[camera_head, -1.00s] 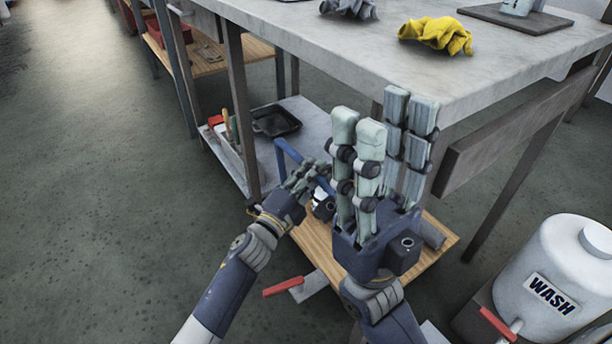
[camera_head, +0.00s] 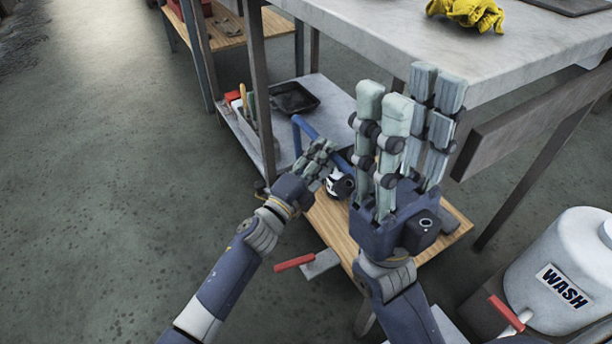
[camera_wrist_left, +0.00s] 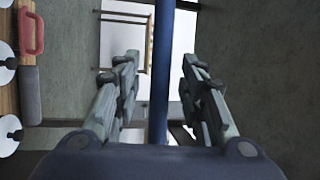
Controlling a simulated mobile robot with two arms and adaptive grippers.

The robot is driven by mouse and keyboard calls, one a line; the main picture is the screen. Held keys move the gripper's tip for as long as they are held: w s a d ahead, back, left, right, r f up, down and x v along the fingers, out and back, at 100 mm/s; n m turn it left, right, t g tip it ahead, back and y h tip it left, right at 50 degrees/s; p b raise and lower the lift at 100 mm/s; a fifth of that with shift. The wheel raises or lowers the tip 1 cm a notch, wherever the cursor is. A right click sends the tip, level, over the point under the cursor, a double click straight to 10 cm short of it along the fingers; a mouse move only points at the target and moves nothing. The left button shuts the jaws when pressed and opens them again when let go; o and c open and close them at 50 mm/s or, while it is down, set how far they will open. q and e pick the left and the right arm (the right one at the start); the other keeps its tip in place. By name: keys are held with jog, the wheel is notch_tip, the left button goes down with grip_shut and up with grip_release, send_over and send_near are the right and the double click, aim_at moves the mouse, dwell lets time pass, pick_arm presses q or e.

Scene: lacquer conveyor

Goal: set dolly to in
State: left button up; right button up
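A wooden platform (camera_head: 335,228) with a blue handle bar (camera_head: 303,130), which looks like the dolly, stands low beside the grey table's legs. My left gripper (camera_head: 324,156) is at the blue bar. In the left wrist view the blue bar (camera_wrist_left: 161,75) runs between the fingers of my left gripper (camera_wrist_left: 158,95). The fingers are spread, with gaps visible on both sides of the bar. My right gripper (camera_head: 405,125) is raised over the platform with its fingers extended, open and empty. It hides part of the platform and the bar's right portion.
A white WASH tank (camera_head: 562,262) stands at right. Floor at left is clear.

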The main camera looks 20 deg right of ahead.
pick_arm(q)
jog(key=v, duration=0.9)
jog(key=shift+s+a, duration=0.1)
